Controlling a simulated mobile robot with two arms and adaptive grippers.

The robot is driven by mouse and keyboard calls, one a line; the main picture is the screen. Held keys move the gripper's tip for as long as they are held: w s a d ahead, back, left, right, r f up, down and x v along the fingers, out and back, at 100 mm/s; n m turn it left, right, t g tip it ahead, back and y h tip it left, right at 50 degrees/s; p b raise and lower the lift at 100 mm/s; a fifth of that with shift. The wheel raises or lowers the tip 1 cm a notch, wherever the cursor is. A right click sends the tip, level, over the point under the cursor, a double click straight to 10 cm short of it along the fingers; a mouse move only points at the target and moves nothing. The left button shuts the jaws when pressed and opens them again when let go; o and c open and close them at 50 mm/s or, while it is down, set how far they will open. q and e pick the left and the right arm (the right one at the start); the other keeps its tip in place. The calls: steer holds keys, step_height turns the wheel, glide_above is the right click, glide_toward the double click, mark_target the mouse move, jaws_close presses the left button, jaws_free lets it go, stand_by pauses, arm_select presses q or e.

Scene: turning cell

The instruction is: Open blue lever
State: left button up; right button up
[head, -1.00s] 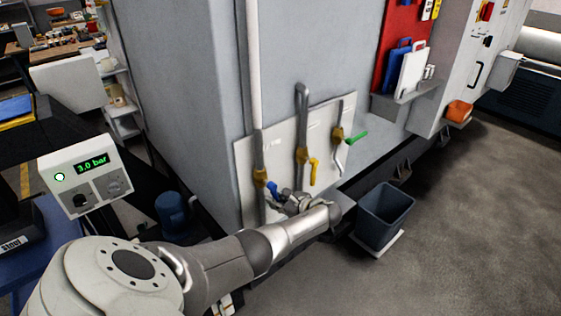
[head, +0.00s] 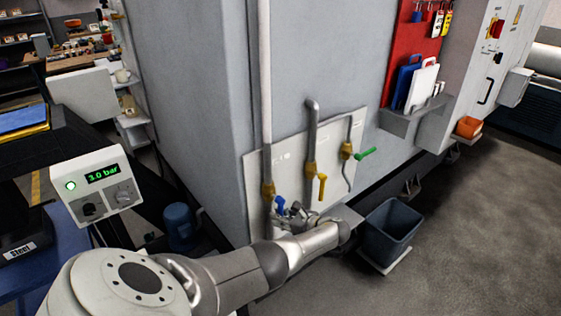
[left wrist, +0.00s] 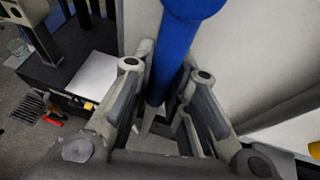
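The blue lever (head: 279,204) sits on the leftmost pipe valve of the pale panel (head: 262,165), low on the machine's side. My left gripper (head: 291,213) is right at it, partly hidden behind its own wrist. In the left wrist view the blue lever (left wrist: 172,60) runs between the two fingers of the left gripper (left wrist: 160,95). The fingers stand apart on either side of it, with a gap showing on the right; contact on the left is unclear. A yellow lever (head: 322,187) and a green lever (head: 365,153) are on the neighbouring pipes. My right gripper is not in view.
A dark bin (head: 390,232) stands on the floor right of my left wrist. A pressure box (head: 100,190) reading 3.0 bar is at the left, near a blue cylinder (head: 180,225). A red board (head: 412,45) hangs above a shelf. The floor at right is clear.

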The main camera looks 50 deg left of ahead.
arm_select(q)
steer(key=o, duration=0.5)
steer(key=shift+s+f, duration=0.1)
steer(key=v, duration=1.2)
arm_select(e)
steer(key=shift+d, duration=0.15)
